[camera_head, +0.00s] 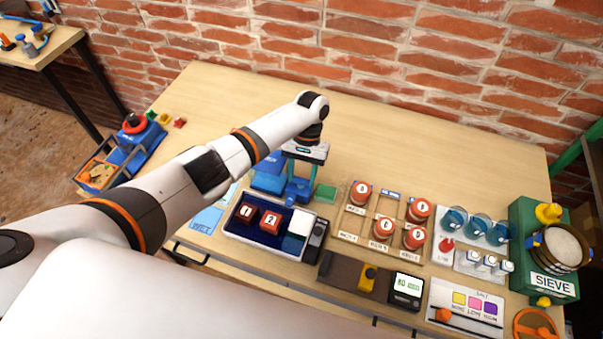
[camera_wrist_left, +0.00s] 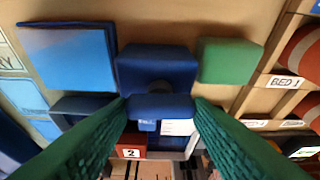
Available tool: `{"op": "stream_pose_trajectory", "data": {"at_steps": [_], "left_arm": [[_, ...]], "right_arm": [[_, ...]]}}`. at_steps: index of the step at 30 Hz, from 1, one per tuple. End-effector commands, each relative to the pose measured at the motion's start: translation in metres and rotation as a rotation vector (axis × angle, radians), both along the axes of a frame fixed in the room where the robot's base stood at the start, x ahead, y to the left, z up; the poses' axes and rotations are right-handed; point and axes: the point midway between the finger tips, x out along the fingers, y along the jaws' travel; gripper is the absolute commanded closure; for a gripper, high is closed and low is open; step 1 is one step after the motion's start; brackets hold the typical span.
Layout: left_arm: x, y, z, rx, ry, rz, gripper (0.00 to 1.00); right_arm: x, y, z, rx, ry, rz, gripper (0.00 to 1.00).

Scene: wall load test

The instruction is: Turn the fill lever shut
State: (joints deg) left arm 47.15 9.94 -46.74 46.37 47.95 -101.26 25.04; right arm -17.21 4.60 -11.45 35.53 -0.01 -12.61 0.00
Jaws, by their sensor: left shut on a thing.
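My left gripper (camera_head: 300,180) reaches down to a blue fixture at the middle of the table. In the left wrist view its green ridged fingers (camera_wrist_left: 160,110) are shut on a blue handle (camera_wrist_left: 160,104). The handle sits in front of a dark blue block (camera_wrist_left: 157,70), with a green block (camera_wrist_left: 228,60) to the right and a flat blue panel (camera_wrist_left: 68,58) to the left. No label reading "fill" is legible, so I cannot confirm that this handle is the fill lever. My right gripper is not in view.
A tray (camera_head: 233,231) with numbered red blocks stands just in front of the fixture. A rack of red-topped jars (camera_head: 361,193) is to the right, then blue cups (camera_head: 478,226) and the sieve stand (camera_head: 528,215). The back of the wooden table (camera_head: 430,150) is clear before the brick wall.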

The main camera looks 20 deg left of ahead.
Motion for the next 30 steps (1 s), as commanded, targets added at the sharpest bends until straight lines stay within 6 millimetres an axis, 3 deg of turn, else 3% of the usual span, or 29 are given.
{"op": "stream_pose_trajectory", "data": {"at_steps": [20,21,24,25,30], "left_arm": [[0.0016,-0.0004,0.0016,-0.001,-0.004,-0.069,0.77],[0.0016,-0.0004,0.0016,-0.001,-0.004,-0.069,0.53],[0.0013,-0.0005,0.0014,-0.001,-0.004,-0.068,0.37],[0.0013,-0.0004,0.0013,-0.001,-0.003,-0.068,0.33],[0.0006,0.0000,0.0005,0.001,-0.001,-0.066,0.33]], "right_arm": [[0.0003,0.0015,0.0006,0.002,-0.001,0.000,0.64],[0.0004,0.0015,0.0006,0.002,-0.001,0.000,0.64],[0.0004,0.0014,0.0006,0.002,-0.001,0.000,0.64],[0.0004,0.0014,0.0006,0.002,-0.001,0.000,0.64],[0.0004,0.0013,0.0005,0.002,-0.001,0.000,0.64]]}}
